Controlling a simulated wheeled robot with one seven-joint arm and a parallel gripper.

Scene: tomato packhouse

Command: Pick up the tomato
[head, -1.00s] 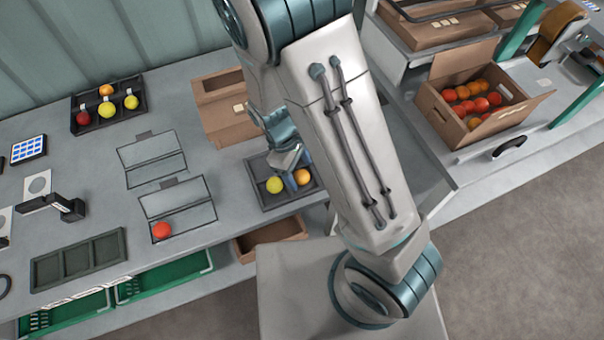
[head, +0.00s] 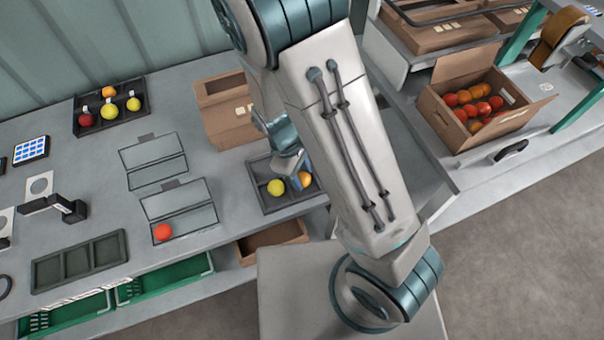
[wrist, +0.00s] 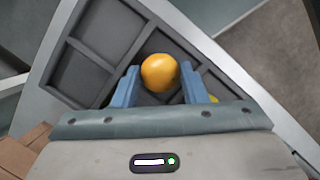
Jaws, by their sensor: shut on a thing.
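An orange-yellow tomato (wrist: 160,72) sits between the blue fingers of my gripper (wrist: 161,88) in the wrist view. The gripper is shut on it, with one finger on each side. In the head view the tomato (head: 305,180) shows beside my gripper (head: 298,170), over the dark divided tray (head: 273,206); the arm partly hides both. A yellow tomato (head: 275,187) rests in a left compartment of that tray. The tray (wrist: 117,28) also shows around and beyond the held tomato in the wrist view. I cannot tell whether the tomato is clear of the tray floor.
A cardboard box (head: 230,127) stands behind the tray. A dark tray (head: 122,122) with several tomatoes is at the back left. A red tomato (head: 163,232) lies in an outlined frame to the left. An open carton (head: 445,128) of tomatoes is at the right.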

